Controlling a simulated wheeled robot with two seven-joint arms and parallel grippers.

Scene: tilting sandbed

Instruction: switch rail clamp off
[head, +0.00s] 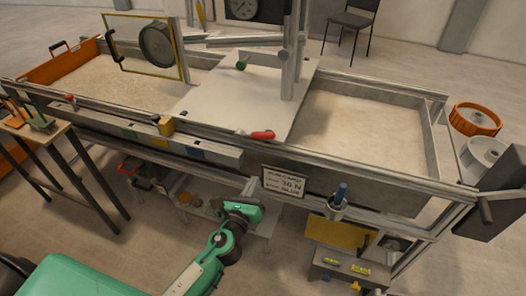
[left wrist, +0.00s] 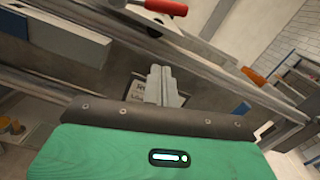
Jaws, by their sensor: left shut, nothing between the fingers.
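A red lever handle (head: 262,135), which looks like the rail clamp's, lies on the front rail of the sandbed, at the near edge of the pale plate. It points right in the head view. It also shows at the top of the left wrist view (left wrist: 165,7), on a grey mount. My left gripper (head: 250,187) is shut and empty. It is below and in front of the rail, just left of the sign, apart from the lever. Its closed fingers show in the left wrist view (left wrist: 162,85). My right gripper is not in view.
A sign (head: 284,182) hangs under the rail, right of my left gripper. A blue-handled tool (head: 340,194) stands in a holder further right. The sandbed (head: 360,127) lies behind the rail.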

